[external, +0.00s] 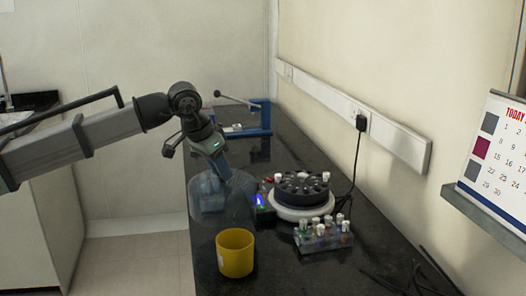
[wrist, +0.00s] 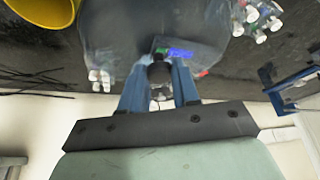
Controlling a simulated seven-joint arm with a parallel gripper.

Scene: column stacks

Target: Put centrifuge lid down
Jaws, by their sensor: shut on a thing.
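The centrifuge lid (external: 222,200) is a clear, see-through dome, hard to make out against the dark bench. My gripper (external: 217,168) is above it in the external view. In the wrist view my gripper (wrist: 160,85) has its two blue fingers shut on the lid's dark knob (wrist: 159,74), with the clear lid (wrist: 115,45) spreading out beyond them. The centrifuge (external: 302,193) is a white round base with a dark slotted rotor, uncovered, to the right of the lid. Whether the lid touches the bench cannot be told.
A yellow cup (external: 235,253) stands just in front of the lid. A clear rack with white-capped tubes (external: 322,234) stands in front of the centrifuge. A blue device (external: 248,122) is at the back. Black cables (external: 357,165) run along the right wall.

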